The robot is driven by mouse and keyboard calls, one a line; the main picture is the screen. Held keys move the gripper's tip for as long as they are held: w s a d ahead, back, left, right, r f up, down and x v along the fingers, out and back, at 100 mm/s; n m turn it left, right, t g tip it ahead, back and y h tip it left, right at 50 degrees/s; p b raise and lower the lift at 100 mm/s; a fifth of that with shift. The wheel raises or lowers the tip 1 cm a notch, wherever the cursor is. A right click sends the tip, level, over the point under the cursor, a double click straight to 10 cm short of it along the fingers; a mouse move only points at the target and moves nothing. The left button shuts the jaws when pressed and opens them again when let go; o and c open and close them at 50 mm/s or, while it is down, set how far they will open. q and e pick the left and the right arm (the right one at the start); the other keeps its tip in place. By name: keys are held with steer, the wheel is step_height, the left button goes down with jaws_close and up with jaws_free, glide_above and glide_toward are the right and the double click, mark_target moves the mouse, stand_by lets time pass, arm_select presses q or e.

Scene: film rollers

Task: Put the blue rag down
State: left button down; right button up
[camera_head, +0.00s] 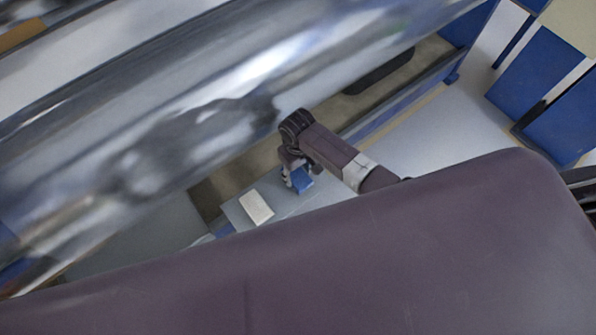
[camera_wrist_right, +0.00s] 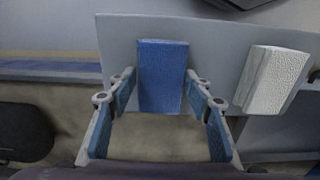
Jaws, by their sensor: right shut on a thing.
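The blue rag (camera_head: 304,180) is a small flat block shape at my right gripper (camera_head: 296,181) in the head view. In the right wrist view the blue rag (camera_wrist_right: 163,76) lies between the two fingertips of the right gripper (camera_wrist_right: 161,90), which is shut on it. A light grey panel (camera_wrist_right: 215,45) is behind or under the rag; I cannot tell whether the rag touches it. The panel (camera_head: 234,213) also shows in the head view. My left gripper is not in view.
A white rag or sponge (camera_head: 256,207) lies on the grey panel beside the blue one; it also shows in the right wrist view (camera_wrist_right: 273,79). A large shiny metal roller (camera_head: 220,100) runs diagonally close to my right arm. Blue frames (camera_head: 540,70) stand at the upper right.

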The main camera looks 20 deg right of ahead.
mark_target(297, 177)
steer(key=shift+f, duration=0.1)
steer(key=o, duration=1)
steer(key=shift+f+b, duration=0.2)
steer(key=shift+b, duration=0.25)
steer(key=r, duration=0.8)
steer(key=shift+s+a+p, duration=0.2)
steer(key=shift+a+p, duration=0.05)
steer(key=shift+p, duration=0.15)
